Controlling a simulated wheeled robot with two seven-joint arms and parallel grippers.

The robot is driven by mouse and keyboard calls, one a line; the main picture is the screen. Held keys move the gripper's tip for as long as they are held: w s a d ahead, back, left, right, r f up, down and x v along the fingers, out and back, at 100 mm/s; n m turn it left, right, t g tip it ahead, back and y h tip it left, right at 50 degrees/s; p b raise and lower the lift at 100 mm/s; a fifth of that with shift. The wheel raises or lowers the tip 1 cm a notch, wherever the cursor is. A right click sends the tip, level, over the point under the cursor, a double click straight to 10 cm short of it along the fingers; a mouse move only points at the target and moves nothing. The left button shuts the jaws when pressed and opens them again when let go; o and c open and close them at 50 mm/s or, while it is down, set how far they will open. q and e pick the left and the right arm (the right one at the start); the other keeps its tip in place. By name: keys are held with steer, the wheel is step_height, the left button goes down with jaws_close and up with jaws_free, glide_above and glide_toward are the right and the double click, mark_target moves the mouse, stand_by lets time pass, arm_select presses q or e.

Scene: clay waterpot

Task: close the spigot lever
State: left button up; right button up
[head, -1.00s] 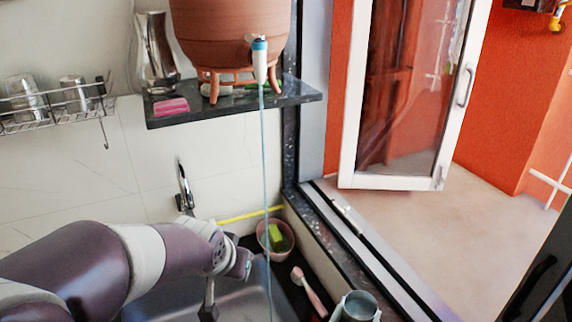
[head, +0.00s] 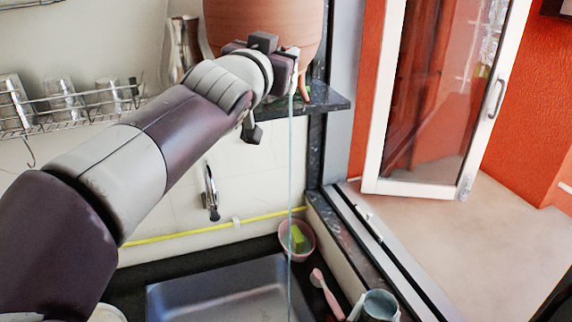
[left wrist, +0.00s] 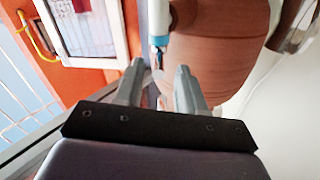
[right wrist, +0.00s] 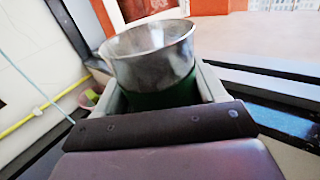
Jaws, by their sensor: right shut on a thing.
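The terracotta waterpot (head: 262,22) stands on a dark shelf. Its spigot (left wrist: 159,41), with a blue collar, shows in the left wrist view just beyond my fingertips, roughly centred between them. The lever's position is not clear. My left gripper (left wrist: 159,74) is open and empty beside the pot; in the head view it (head: 292,62) covers most of the spigot. A thin blue stream (head: 290,170) runs down from the spigot towards the sink. My right gripper is shut on a metal cup (right wrist: 150,48) with a dark green lower part.
The sink (head: 225,295) lies below the shelf (head: 328,101). A pink bowl (head: 308,246) with a green sponge and a pink brush (head: 326,292) are on the dark counter. A wire rack (head: 75,113) with glasses is at left. The open window (head: 430,110) is at right.

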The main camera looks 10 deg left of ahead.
mark_target(291, 47)
arm_select(q)
steer(key=w, duration=0.2)
steer(key=w+d, duration=0.1)
steer(key=w, duration=0.1)
steer(key=shift+w, duration=0.25)
arm_select(e)
steer(key=shift+w+d+r, duration=0.1)
steer(key=shift+d+r, duration=0.15)
steer(key=shift+d, duration=0.05)
arm_select(q)
steer(key=shift+w, duration=0.4)
steer(key=shift+s+a, duration=0.1)
steer(key=shift+a, duration=0.1)
arm_select(e)
steer(key=shift+a, duration=0.15)
arm_select(q)
steer(key=shift+s, duration=0.1)
steer(key=shift+c, duration=0.3)
arm_select(e)
steer(key=shift+s, duration=0.2)
